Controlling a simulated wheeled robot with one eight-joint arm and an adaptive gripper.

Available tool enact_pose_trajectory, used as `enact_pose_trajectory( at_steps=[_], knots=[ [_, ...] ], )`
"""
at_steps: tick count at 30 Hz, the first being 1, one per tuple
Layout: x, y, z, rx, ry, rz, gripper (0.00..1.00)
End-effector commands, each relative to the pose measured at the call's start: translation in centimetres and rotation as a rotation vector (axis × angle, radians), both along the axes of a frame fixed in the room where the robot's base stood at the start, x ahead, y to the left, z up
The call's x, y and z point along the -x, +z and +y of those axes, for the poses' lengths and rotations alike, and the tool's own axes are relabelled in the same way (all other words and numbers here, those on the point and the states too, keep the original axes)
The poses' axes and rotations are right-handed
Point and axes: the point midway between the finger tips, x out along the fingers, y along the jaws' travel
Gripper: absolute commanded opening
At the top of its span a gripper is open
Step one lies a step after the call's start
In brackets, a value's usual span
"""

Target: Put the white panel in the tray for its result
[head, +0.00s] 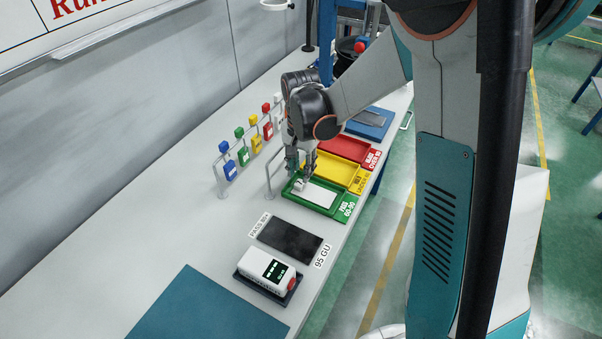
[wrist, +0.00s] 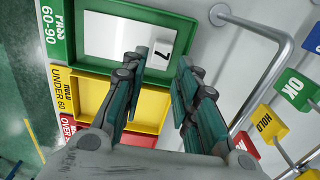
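The white panel (head: 321,196) lies flat in the green tray labelled PASS 60-90 (head: 341,212). It also shows in the wrist view (wrist: 110,35), with a small tab marked with a dark 7 at one end. My gripper (head: 299,174) is over the panel's left end. In the wrist view my gripper (wrist: 160,70) has its two fingers apart with a clear gap between them and nothing held. The yellow UNDER 60 tray (wrist: 148,105) and the red OVER tray (head: 346,148) stand beside the green tray.
A metal rail bearing coloured tags, including a green OK tag (wrist: 295,88) and a yellow HOLD tag (wrist: 265,125), runs along the trays' left side. A dark plate (head: 290,239) labelled 95 GU and a white meter (head: 266,267) with a lit display are nearer. Bare bench lies left.

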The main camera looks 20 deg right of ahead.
Motion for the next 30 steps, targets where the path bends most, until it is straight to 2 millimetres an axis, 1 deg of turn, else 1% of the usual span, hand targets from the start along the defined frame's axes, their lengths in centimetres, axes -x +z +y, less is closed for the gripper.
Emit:
enact_pose_trajectory(
  at_steps=[1,6,9,12,17,20,23,27,30],
  knots=[
    [0.0,1.5,0.0,0.000,0.000,0.000,0.28],
    [0.0,4.8,0.0,0.000,0.000,0.000,0.28],
    [0.0,6.3,0.0,0.000,0.000,0.000,0.28],
    [0.0,7.3,0.0,0.000,0.000,0.000,0.28],
    [0.2,8.3,0.0,-0.001,0.008,-0.008,0.28],
    [1.0,9.5,-0.2,-0.001,0.039,-0.031,0.28],
    [2.4,11.2,-0.4,0.000,0.092,-0.073,0.28],
    [4.7,13.8,-0.8,0.007,0.182,-0.145,0.28],
    [6.5,15.3,-1.1,0.017,0.246,-0.196,0.28]
  ],
)
